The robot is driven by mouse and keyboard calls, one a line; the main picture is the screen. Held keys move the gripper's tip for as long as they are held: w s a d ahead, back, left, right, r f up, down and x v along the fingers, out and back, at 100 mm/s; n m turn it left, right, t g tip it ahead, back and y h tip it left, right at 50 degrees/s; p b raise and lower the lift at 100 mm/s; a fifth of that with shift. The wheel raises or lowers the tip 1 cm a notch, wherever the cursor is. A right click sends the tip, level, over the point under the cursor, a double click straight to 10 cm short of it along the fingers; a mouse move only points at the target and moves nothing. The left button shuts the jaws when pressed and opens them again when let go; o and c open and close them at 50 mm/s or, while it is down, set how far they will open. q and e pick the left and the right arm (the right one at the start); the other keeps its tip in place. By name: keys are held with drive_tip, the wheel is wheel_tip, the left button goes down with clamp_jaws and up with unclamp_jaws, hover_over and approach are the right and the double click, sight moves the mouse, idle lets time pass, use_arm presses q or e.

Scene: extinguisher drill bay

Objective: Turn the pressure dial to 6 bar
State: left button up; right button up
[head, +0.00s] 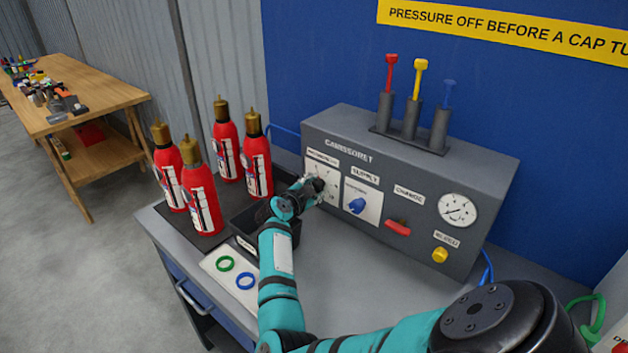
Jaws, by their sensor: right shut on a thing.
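The grey control box (400,150) stands at the back of the bench. The pressure dial (327,172), a white plate with small marks, is at the left end of its front. My right gripper (317,186) is at this dial, shut on its knob. The gripper hides most of the knob, and I cannot read which mark it points to. The round gauge (457,210) at the right of the box has a dark needle toward its lower left; its numbers are too small to read. My left gripper is not in view.
Right of the dial are a blue supply knob (356,205), a red charge handle (397,228) and a yellow bleed knob (440,254). Several red extinguishers (201,200) stand at left, near a black bin (254,222) and a white tray (219,266) with green and blue rings.

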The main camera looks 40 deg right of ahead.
idle(0.3)
drive_tip(key=o, duration=1.1)
drive_tip(key=shift+o, duration=0.2)
drive_tip(key=shift+r, duration=0.1)
wheel_tip(320, 180, up, 10)
drive_tip(key=shift+f, duration=0.1)
